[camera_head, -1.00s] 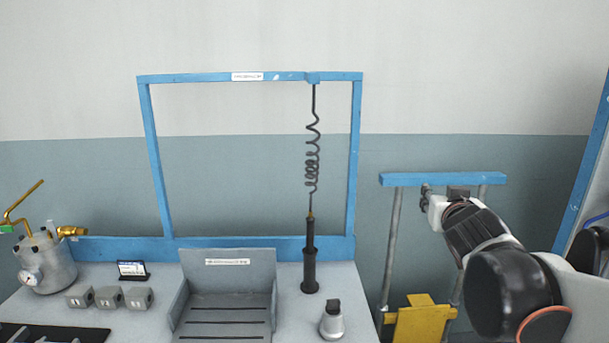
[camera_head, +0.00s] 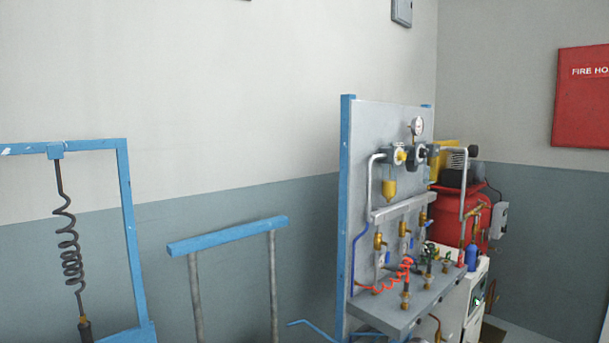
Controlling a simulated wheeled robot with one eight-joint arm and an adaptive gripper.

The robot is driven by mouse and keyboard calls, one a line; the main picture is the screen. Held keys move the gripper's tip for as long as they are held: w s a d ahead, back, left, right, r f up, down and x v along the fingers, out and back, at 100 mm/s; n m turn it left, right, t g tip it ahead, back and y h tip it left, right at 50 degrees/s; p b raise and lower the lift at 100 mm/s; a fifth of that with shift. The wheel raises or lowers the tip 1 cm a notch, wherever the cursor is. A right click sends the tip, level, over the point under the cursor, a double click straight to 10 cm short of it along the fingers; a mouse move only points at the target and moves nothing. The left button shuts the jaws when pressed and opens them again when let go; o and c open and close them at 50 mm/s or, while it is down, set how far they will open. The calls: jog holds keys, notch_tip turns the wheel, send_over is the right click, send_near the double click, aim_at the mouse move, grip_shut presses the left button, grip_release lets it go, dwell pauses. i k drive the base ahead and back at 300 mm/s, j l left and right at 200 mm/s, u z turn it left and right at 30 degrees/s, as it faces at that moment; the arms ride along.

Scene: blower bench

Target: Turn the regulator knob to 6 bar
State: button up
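A grey panel (camera_head: 383,128) with a blue edge post stands right of centre in the head view. It carries pipes, valves and a round white pressure gauge (camera_head: 417,126) at its top. Below the gauge is a dark regulator body (camera_head: 421,152) between yellow and silver fittings. The regulator knob cannot be told apart at this size, and the gauge reading is too small to read. My gripper is not in the current view.
A blue-topped rail (camera_head: 230,235) stands left of the panel. A blue frame with a coiled black cable (camera_head: 70,250) is at far left. A red tank (camera_head: 461,210) stands behind the panel. A grey shelf (camera_head: 390,312) juts out below.

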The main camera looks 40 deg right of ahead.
aim_at(424, 154)
jog(key=z, duration=1.95)
